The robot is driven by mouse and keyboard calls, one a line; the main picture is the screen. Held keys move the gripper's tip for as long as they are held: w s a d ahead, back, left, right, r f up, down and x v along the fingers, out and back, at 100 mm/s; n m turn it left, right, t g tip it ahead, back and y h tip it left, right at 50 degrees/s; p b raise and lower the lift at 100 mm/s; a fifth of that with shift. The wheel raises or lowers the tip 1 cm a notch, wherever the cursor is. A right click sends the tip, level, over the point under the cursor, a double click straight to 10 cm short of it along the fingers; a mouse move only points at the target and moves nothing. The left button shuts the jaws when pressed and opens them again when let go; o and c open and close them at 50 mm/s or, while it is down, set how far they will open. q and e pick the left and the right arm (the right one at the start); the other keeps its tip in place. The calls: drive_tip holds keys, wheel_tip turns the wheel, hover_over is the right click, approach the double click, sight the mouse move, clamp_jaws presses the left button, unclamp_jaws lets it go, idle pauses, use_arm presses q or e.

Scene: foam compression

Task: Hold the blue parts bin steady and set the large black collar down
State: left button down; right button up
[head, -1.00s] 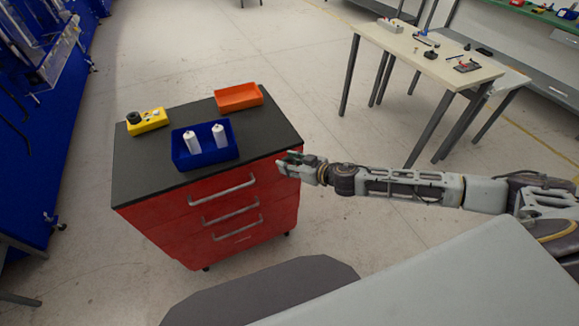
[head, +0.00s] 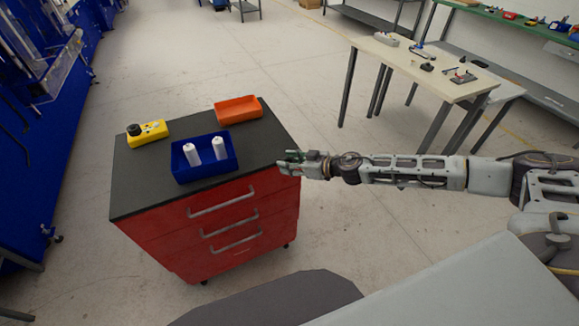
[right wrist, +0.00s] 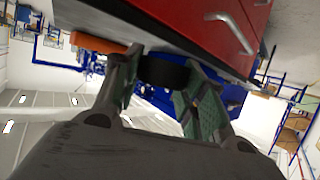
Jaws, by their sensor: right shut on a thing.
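The blue parts bin (head: 205,170) stands on the dark top of the red cabinet, with two white cylinders upright in it. My right gripper (head: 284,163) is at the right front edge of the cabinet top, to the right of the bin and apart from it. In the right wrist view my right gripper (right wrist: 165,85) is shut on the large black collar (right wrist: 165,70), which sits between its two fingers. The collar is hard to make out in the head view. My left gripper is not in view.
A yellow block (head: 150,135) with a dark round part on it and an orange bin (head: 239,110) stand farther back on the cabinet top (head: 140,190). A light table (head: 430,65) with small items stands at the back right. The cabinet top's left front is clear.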

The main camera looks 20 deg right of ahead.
drive_tip(key=shift+w+d+r+y, duration=0.1)
drive_tip(key=shift+w+r+y, duration=0.15)
drive_tip(key=shift+r+y, duration=0.05)
drive_tip(key=shift+w+r+n, duration=0.1)
drive_tip(key=shift+w+n, duration=0.05)
drive_tip(key=shift+n, duration=0.15)
